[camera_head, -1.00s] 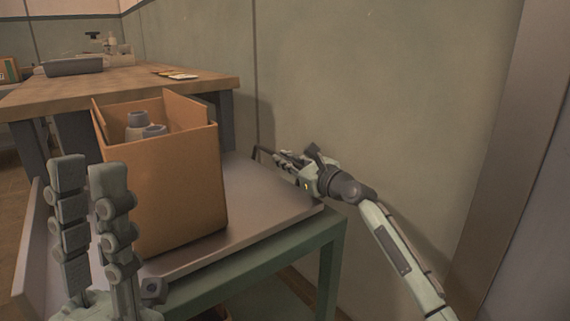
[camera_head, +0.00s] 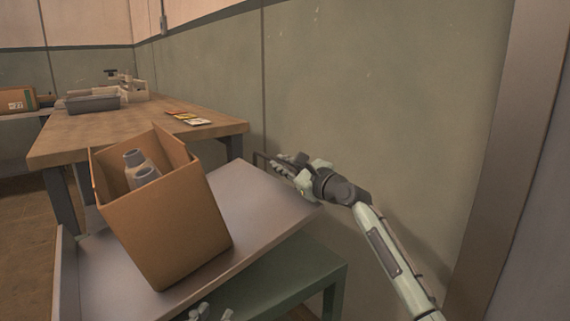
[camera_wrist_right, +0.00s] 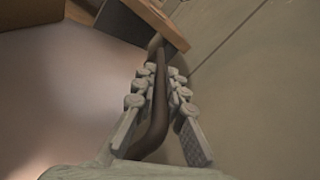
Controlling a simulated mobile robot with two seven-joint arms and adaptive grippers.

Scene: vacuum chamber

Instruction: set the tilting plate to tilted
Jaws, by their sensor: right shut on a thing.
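The tilting plate (camera_head: 262,212) is a grey metal sheet. In the head view it slopes, its right side raised off the green stand (camera_head: 305,268) and its left side low. An open cardboard box (camera_head: 170,232) with grey cylindrical parts (camera_head: 142,170) inside leans with it. My right gripper (camera_head: 282,162) is at the plate's far right corner, by the wall. In the right wrist view its fingers (camera_wrist_right: 160,85) are shut around a dark bar handle (camera_wrist_right: 158,110). My left gripper (camera_head: 212,313) shows only its fingertips at the bottom edge, apart and empty.
A wooden table (camera_head: 130,132) behind the plate carries a grey tray (camera_head: 93,104) and some flat coloured items (camera_head: 188,118). The green wall (camera_head: 390,110) is close behind my right gripper. A raised lip (camera_head: 65,275) runs along the plate's left side.

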